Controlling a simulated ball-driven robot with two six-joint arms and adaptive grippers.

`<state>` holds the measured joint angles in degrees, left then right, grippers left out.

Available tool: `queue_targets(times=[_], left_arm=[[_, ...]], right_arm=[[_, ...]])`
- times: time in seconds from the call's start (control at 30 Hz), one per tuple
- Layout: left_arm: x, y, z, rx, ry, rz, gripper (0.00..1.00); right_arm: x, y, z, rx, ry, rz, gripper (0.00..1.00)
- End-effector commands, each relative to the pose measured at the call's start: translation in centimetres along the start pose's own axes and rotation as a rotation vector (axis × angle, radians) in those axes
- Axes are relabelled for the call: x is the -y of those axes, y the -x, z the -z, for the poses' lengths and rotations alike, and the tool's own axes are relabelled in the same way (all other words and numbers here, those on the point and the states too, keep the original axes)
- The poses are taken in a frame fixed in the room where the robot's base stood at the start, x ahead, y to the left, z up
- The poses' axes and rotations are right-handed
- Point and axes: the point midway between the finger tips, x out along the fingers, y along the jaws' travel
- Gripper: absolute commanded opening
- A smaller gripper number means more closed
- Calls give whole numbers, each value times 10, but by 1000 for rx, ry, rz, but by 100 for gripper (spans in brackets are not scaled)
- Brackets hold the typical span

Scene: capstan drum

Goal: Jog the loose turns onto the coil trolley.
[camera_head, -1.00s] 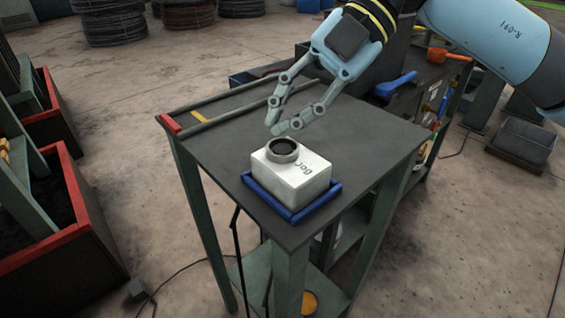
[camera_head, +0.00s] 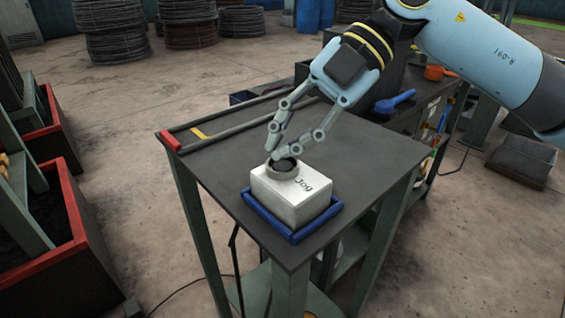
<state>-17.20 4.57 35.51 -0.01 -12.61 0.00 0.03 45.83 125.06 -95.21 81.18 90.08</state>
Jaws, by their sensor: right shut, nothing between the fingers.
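A white box marked "Jog" (camera_head: 291,197) sits in a blue tray (camera_head: 297,236) at the near corner of a dark table. A round collar (camera_head: 281,171) with a dark button rises from its top. My right gripper (camera_head: 277,155) is shut and empty, its fingertips pointing down right at the collar. The fingertips partly cover the button, so I cannot tell whether they touch it. My left gripper is not in view. Several dark coils (camera_head: 113,32) stand on the floor at the back; I cannot tell which are the loose turns. I cannot make out a coil trolley.
The dark table top (camera_head: 365,160) is mostly clear, with a red-ended bar (camera_head: 171,141) along its far left edge. A blue-handled tool (camera_head: 394,102) lies behind. Red-rimmed bins (camera_head: 74,215) stand at left. A grey crate (camera_head: 522,160) is on the floor at right.

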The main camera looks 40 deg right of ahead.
Motion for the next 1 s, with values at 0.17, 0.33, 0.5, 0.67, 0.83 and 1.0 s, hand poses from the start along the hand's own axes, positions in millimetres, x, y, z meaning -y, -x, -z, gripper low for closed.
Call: queue_targets(times=[0.17,0.33,0.5,0.67,0.83,1.0], left_arm=[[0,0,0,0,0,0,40],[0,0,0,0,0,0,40],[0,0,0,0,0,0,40],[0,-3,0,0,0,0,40],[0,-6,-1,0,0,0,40],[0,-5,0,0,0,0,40]], right_arm=[[0,0,0,0,0,0,0],[0,0,0,0,0,0,0],[0,0,0,0,0,0,0],[3,-4,-2,0,0,0,0],[5,-6,-4,0,0,0,0],[4,-6,-4,0,0,0,0]])
